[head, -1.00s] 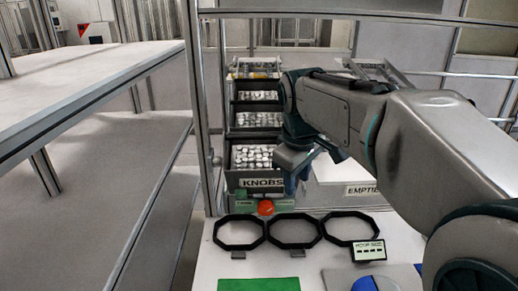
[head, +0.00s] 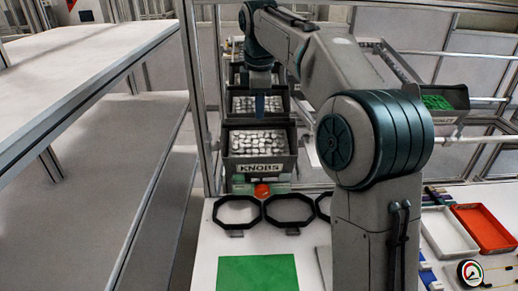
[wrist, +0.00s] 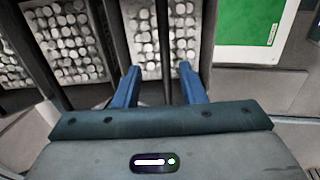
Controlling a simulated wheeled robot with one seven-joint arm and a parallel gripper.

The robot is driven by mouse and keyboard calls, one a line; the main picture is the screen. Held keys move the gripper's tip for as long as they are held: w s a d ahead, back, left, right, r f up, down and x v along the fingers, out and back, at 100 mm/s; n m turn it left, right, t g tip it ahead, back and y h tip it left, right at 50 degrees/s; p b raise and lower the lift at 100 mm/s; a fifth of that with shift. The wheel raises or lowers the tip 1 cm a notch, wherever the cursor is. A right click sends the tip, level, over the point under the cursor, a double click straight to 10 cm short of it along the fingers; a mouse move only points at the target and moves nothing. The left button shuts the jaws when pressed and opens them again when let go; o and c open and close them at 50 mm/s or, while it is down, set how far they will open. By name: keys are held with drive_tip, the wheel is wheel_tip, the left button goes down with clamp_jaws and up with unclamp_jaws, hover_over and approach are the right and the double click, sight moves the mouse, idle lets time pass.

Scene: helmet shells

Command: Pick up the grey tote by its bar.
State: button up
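The front grey tote (head: 258,168), labelled KNOBS and filled with pale round knobs, sits at the front of a row of similar totes in the head view. My gripper (head: 260,105) points down above the row, in line with the front tote's far side. In the wrist view my gripper (wrist: 158,68) is open, its two blue fingers apart. A dark bar (wrist: 162,40) runs over a knob-filled tote and lies between the fingers in that picture. I cannot tell whether the bar is at fingertip depth. Nothing is held.
Black octagonal frames (head: 237,211) and a green mat (head: 257,273) lie on the white table in front. A metal post (head: 195,110) stands left of the totes. A white tray (head: 450,235) and a red tray (head: 482,229) are at right.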

drive_tip(key=f, duration=0.3)
drive_tip(key=shift+w+f, duration=0.15)
drive_tip(key=shift+w, duration=0.2)
wheel_tip(320, 180, down, 4)
drive_tip(key=shift+f+p, duration=0.15)
drive_tip(key=shift+p, duration=0.2)
drive_tip(key=shift+w+f, duration=0.2)
drive_tip(key=shift+f, duration=0.3)
clamp_jaws()
drive_tip(key=shift+r, duration=0.1)
idle(0.5)
